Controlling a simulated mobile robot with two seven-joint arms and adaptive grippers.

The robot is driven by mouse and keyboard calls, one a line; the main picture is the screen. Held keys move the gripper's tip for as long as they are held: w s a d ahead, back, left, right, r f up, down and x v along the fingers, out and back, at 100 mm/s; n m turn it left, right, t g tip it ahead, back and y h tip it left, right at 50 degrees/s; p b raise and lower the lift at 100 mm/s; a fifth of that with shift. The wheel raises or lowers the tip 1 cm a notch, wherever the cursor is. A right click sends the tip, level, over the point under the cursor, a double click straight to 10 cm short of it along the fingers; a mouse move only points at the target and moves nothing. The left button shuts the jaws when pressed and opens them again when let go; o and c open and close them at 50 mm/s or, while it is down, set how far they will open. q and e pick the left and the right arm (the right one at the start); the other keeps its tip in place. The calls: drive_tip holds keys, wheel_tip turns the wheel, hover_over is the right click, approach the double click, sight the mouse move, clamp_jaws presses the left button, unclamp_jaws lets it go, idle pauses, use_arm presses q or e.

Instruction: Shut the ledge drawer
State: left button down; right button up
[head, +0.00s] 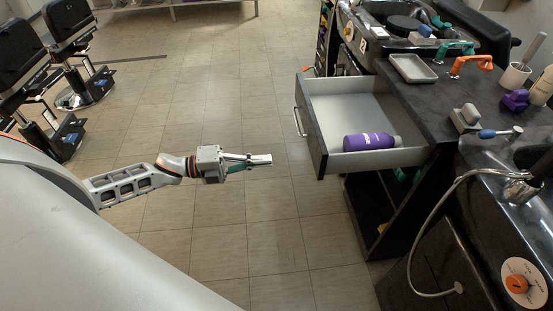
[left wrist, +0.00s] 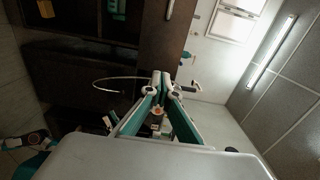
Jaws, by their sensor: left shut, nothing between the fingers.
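The ledge drawer (head: 345,108) stands pulled out from under the dark counter in the head view. It has light grey insides, a dark front and a pale bar handle (head: 299,121) facing left. A purple bottle (head: 369,141) lies on its side in it near the front-right corner. My left gripper (head: 266,159) is shut and empty, pointing right, to the left of the drawer front and apart from it. Its closed fingertips also show in the left wrist view (left wrist: 161,79). A dark brown panel (left wrist: 165,35) lies beyond them; I cannot tell which part it is. My right gripper is out of view.
The counter holds a grey tray (head: 413,68), an orange clamp-like tool (head: 472,65), a blue-handled tool (head: 498,132) and purple dumbbell-like weights (head: 515,100). A thin hose (head: 418,247) hangs at the lower right. Salon chairs (head: 75,40) stand far left. The tiled floor between is clear.

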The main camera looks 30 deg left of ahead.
sight(316, 156)
use_arm(q)
drive_tip(key=p+x, duration=0.1)
drive_tip(key=x, duration=1)
drive_tip(key=shift+w+d+r, duration=0.1)
drive_tip(key=shift+w, duration=0.05)
drive_tip(key=shift+w+d, duration=0.15)
drive_tip(key=shift+d, duration=0.1)
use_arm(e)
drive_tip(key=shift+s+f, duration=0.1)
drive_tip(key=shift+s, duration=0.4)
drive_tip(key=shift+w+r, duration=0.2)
use_arm(q)
drive_tip(key=shift+d, duration=0.1)
